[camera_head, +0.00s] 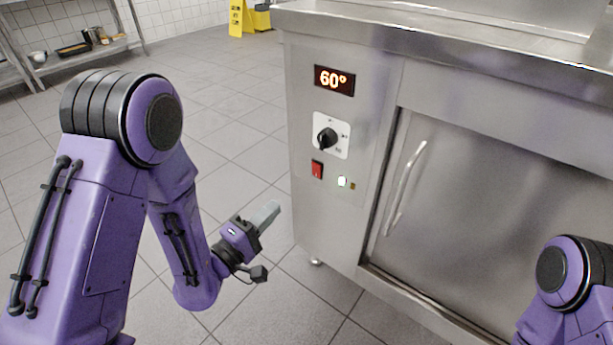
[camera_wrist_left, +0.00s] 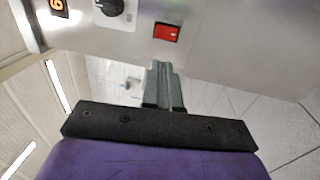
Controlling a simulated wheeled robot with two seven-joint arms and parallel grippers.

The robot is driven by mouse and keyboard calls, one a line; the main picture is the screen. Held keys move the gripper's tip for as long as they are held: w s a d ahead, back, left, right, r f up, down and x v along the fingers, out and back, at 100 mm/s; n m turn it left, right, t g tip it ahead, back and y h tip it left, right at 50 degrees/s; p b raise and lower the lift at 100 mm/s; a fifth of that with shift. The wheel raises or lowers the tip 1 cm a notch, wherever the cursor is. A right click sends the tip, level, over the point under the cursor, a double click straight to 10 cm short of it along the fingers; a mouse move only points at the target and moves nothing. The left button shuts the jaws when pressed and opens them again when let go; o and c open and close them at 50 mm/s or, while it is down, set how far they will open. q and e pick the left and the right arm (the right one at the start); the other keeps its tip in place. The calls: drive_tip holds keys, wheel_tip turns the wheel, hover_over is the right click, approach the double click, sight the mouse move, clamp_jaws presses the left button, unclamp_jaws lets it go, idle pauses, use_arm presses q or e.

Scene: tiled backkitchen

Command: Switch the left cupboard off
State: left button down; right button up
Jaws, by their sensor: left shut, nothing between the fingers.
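The steel cupboard (camera_head: 300,190) stands right of centre in the head view. Its front panel has a lit display (camera_head: 334,80) reading 60°, a black knob (camera_head: 327,139) on a white plate, a red rocker switch (camera_head: 317,169) and a lit white lamp (camera_head: 342,181). My left gripper (camera_head: 268,213) is shut and empty, to the left of the panel and lower than the switch, apart from it. In the left wrist view, the gripper's fingers (camera_wrist_left: 164,72) are together, with the red switch (camera_wrist_left: 166,32) just beyond their tips. My right gripper is out of view; only part of that arm shows.
The cupboard door (camera_head: 480,220) with its vertical handle (camera_head: 404,188) is shut. A steel worktop (camera_head: 450,42) overhangs the panel. A yellow floor sign (camera_head: 237,18) and a rack with pans (camera_head: 74,49) stand far back. Tiled floor left of the cupboard is clear.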

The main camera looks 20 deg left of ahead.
sight(314, 167)
use_arm(q)
drive_tip(key=x, duration=1.3)
drive_tip(key=shift+w+d, duration=0.1)
drive_tip(key=shift+w, duration=0.1)
drive_tip(key=shift+r, duration=0.1)
